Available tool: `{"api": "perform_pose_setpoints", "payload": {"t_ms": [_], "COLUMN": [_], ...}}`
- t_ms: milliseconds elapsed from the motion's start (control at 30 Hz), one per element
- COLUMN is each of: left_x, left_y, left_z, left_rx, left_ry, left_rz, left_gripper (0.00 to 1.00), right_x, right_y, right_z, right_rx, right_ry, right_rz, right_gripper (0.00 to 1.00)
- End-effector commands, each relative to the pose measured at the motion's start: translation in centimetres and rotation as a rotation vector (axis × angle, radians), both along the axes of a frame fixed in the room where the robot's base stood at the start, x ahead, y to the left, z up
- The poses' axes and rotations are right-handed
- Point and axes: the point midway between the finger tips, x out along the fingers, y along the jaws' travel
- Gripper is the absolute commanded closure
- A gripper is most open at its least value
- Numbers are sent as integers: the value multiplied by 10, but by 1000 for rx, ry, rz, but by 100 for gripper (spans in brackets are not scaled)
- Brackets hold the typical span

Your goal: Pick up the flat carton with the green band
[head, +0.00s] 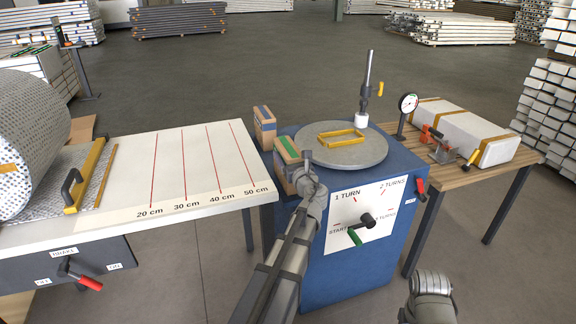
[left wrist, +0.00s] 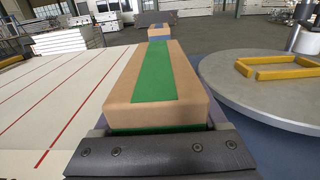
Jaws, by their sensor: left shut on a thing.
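The flat tan carton with the green band (head: 288,150) is at the left edge of the blue cabinet, beside the round grey turntable. In the left wrist view the carton (left wrist: 155,80) stretches away from my gripper, green band along its top. My left gripper (head: 303,172) is shut on its near end; one dark jaw (left wrist: 160,152) crosses the near end in the left wrist view. The other jaw is hidden. I cannot tell whether the carton is lifted or still resting on something. My right gripper is not visible; only part of my right arm shows at the lower right.
A similar carton with a blue band (head: 264,125) stands just beyond. The turntable (head: 345,152) bears a yellow frame (head: 341,138). A white measuring table (head: 140,185) lies left, with a large roll (head: 30,140). A wooden bench (head: 455,172) with a wrapped block stands right.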

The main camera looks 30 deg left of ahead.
Motion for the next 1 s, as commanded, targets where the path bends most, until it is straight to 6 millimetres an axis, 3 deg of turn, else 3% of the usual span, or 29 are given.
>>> {"api": "perform_pose_setpoints", "payload": {"t_ms": [67,400,767,1000], "left_x": [0,0,0,0], "left_y": [0,0,0,0], "left_z": [0,0,1,13], "left_rx": [0,0,1,1], "left_ry": [0,0,1,0], "left_rz": [0,0,0,0], "left_gripper": [62,100,100,100], "right_x": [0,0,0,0], "right_y": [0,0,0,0], "right_z": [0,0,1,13], "right_rx": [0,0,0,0], "right_ry": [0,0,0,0], "right_rz": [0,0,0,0], "right_gripper": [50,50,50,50]}}
